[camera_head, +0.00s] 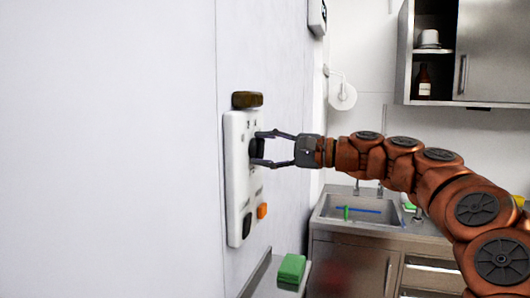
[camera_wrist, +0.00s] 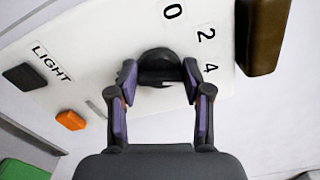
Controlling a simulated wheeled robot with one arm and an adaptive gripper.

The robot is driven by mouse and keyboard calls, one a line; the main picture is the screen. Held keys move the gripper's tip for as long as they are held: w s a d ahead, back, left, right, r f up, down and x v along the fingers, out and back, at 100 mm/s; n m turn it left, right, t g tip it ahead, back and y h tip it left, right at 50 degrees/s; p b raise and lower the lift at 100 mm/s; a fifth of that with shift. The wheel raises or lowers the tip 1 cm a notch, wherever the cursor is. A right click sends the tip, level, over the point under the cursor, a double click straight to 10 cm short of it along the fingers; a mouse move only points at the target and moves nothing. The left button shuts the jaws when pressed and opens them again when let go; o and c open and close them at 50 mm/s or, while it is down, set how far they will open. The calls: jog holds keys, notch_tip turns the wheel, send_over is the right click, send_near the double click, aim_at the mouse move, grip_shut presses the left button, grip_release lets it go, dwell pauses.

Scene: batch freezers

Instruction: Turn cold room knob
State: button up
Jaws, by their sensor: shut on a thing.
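The white control panel (camera_head: 237,195) is mounted on the wall in the head view. Its dark round knob (camera_wrist: 158,62) sits between my fingers in the wrist view, with the digits 0, 2 and 4 printed beside it. My gripper (camera_head: 257,149) reaches the panel from the right and is shut on the knob, one finger on each side. An orange button (camera_wrist: 70,120) and a black switch (camera_wrist: 24,76) lie by the word LIGHT.
A brown block (camera_head: 247,99) sits just above the panel. A green block (camera_head: 291,269) rests below it on a ledge. A sink (camera_head: 330,212) in a steel counter and a wall cabinet (camera_head: 490,55) stand at right. The wall left of the panel is clear.

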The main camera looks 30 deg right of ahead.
jog(key=n+b, duration=0.7)
jog(key=shift+f+b, duration=0.2)
jog(key=shift+b, duration=0.1)
dwell(0.5)
jog(key=o, duration=1.1)
jog(key=shift+r, duration=0.1)
jog(key=v, duration=1.2)
